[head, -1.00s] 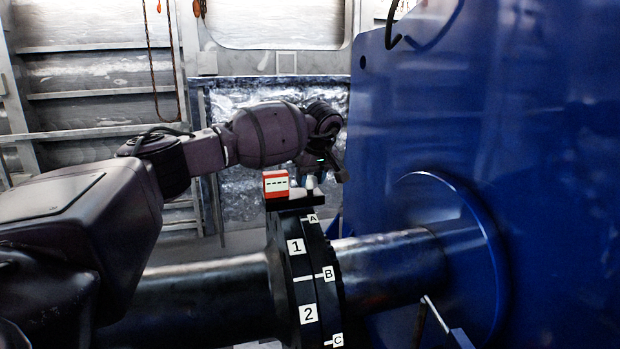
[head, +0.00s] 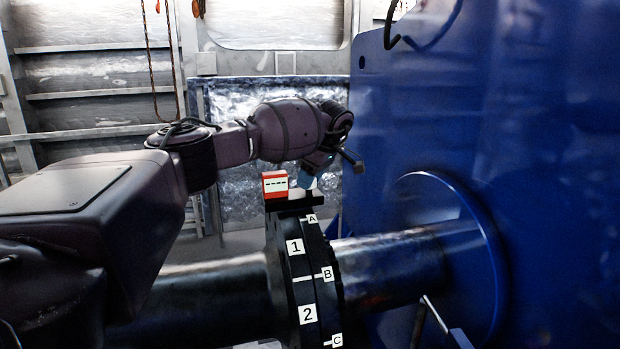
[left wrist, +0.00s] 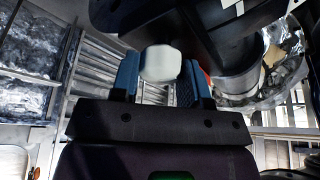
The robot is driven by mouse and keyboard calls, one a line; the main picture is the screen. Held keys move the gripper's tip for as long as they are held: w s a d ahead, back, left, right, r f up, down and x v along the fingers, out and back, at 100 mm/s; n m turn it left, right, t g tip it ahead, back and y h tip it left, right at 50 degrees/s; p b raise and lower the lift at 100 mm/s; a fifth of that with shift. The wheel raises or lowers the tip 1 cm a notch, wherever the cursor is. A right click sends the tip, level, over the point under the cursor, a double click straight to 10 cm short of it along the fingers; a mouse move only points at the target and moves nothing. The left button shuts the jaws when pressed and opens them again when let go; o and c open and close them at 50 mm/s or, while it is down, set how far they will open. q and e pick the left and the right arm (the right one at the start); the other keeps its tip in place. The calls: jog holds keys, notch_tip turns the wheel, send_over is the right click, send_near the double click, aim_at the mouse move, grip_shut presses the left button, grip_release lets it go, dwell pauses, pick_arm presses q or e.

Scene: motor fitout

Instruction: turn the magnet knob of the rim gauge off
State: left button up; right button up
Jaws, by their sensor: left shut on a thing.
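The rim gauge (head: 275,184) is a small red box with a white face showing dashes. It sits on a dark base (head: 290,204) on top of the black coupling rim. My left gripper (head: 308,180) reaches in from above at the gauge's right side. In the left wrist view my left gripper (left wrist: 160,82) has its blue fingers on either side of a pale rounded knob (left wrist: 160,62) and is shut on it. A bit of red from the gauge (left wrist: 207,76) shows behind the right finger. The head view mostly hides the knob behind the fingers. My right gripper is out of view.
The black coupling rim (head: 283,262) carries labels 1, 2, A, B and C and sits on a thick steel shaft (head: 390,268). A large blue housing (head: 500,120) stands close on the right. A ribbed metal wall (head: 90,70) is behind.

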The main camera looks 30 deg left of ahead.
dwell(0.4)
pick_arm(q)
jog(key=o, duration=0.6)
jog(key=shift+o, duration=0.2)
jog(key=shift+r, duration=0.1)
jog(key=b+v, duration=0.1)
jog(key=v, duration=0.9)
jog(key=shift+d+r, duration=0.25)
jog(key=shift+r, duration=0.05)
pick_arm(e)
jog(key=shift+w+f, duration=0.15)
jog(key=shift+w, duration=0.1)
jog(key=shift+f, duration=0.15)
pick_arm(q)
jog(key=shift+f, duration=0.1)
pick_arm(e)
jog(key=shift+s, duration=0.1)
